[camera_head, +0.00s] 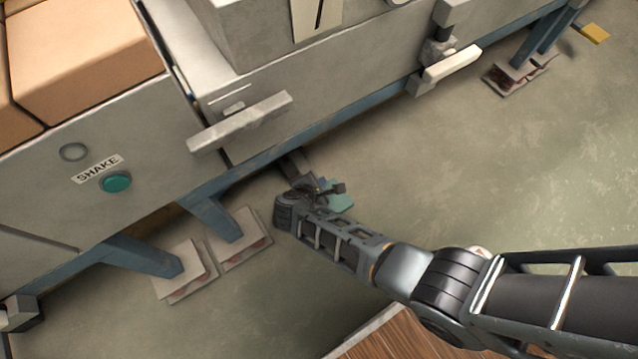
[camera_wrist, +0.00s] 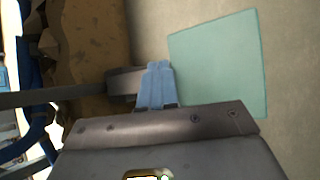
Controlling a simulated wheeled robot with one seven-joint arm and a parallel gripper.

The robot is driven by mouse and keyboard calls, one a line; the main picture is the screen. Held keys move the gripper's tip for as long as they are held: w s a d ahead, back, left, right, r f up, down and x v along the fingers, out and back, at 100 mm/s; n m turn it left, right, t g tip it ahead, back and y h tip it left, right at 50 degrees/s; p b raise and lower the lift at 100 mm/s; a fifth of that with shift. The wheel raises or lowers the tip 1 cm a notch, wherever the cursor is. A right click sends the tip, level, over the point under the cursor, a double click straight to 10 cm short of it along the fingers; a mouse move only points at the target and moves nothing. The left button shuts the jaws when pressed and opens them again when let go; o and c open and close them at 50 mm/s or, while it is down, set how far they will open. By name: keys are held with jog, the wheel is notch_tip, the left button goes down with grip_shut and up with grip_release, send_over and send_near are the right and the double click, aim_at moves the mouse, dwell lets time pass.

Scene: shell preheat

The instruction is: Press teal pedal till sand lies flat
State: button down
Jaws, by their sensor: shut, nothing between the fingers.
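The teal pedal (camera_head: 339,199) sits low by the floor at the foot of the machine, partly hidden behind my gripper. In the wrist view the pedal (camera_wrist: 215,65) is a flat, pale teal plate filling the upper right. My gripper (camera_head: 328,189) is down beside it and looks shut and empty. In the wrist view its light blue fingertips (camera_wrist: 157,68) are together, just left of the pedal's edge. I cannot tell whether they touch it.
A round teal button (camera_head: 117,182) labelled SHAKE is on the machine's front. A grey bar handle (camera_head: 240,122) and a pale lever (camera_head: 452,66) stick out above. Blue legs (camera_head: 213,217) stand on floor plates left of my gripper. A yellow pedal (camera_head: 594,33) is far right. The floor at right is open.

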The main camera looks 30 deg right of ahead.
jog(key=shift+r, duration=0.15)
jog(key=r+p, duration=0.5)
jog(key=shift+w, duration=0.25)
jog(key=shift+f, duration=0.1)
dwell(0.7)
